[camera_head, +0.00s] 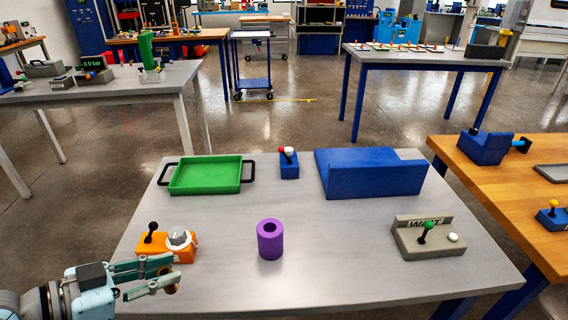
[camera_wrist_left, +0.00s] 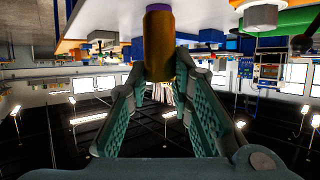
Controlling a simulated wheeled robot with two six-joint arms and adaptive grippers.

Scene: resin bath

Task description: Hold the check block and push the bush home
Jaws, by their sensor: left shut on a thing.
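A purple upright cylinder (camera_head: 270,240) with a round hole in its top, which looks like the check block, stands on the grey table near the middle. A brass-coloured bush (camera_head: 171,284) is between the fingertips of my left gripper (camera_head: 164,276), low at the left of the head view. In the left wrist view the bush (camera_wrist_left: 158,52) is a gold cylinder gripped at the fingertips (camera_wrist_left: 160,72). A sliver of purple (camera_wrist_left: 158,7) shows beyond its end. My left gripper is shut on the bush, left of the purple cylinder and apart from it. My right gripper is out of view.
An orange box with a black lever and grey dial (camera_head: 178,240) stands just behind my left gripper. A green tray (camera_head: 207,176), a small blue switch box (camera_head: 289,165), a blue block (camera_head: 372,178) and a grey lever box (camera_head: 428,240) surround the cylinder. The front middle table (camera_head: 330,275) is clear.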

